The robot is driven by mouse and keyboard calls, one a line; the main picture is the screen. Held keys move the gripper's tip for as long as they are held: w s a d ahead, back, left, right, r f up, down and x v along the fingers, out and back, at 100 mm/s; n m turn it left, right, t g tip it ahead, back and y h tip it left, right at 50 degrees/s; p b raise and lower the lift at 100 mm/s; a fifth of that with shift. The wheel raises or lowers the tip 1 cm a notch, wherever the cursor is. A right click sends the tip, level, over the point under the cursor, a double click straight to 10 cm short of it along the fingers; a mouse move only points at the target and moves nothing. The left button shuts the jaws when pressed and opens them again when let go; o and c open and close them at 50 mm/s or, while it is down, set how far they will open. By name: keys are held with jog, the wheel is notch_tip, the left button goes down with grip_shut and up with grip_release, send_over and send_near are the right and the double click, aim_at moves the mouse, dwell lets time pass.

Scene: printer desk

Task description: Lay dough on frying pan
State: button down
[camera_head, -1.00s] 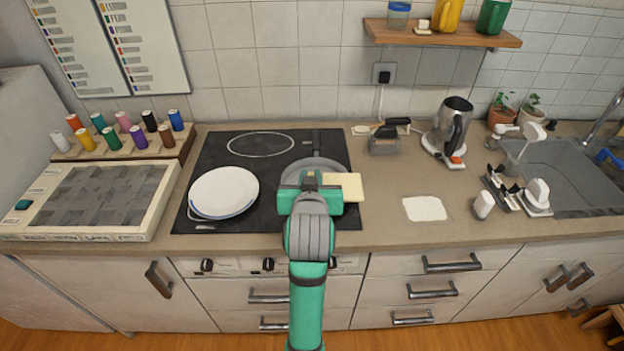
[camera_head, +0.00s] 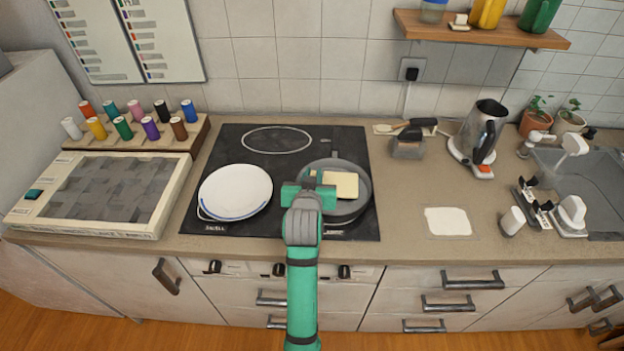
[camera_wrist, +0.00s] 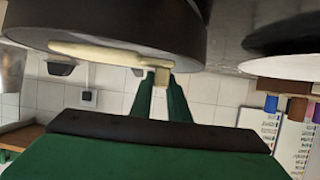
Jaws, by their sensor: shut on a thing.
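The dough (camera_head: 341,184) is a pale yellow square slab. In the head view it lies flat over the dark grey frying pan (camera_head: 356,207) on the right of the black cooktop. My gripper (camera_head: 312,183) is at the pan's left side, shut on the dough's left end, where a small tan piece shows. In the wrist view the dough (camera_wrist: 120,56) spans part of the pan (camera_wrist: 100,22), and the narrow fingertips (camera_wrist: 160,80) meet at its end. I cannot tell whether the dough touches the pan's floor or is held just above it.
A white plate (camera_head: 235,190) sits left of the pan on the cooktop (camera_head: 290,165). A white sheet (camera_head: 447,221) lies on the counter to the right. A kettle (camera_head: 478,135) and a black-handled tool (camera_head: 410,140) stand behind.

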notch_tip(320, 180, down, 2)
jog(key=shift+f, duration=0.25)
jog(key=shift+d+f, duration=0.1)
jog(key=shift+f, duration=0.15)
jog(key=c, duration=1.7)
grip_release()
jog(key=shift+w, duration=0.1)
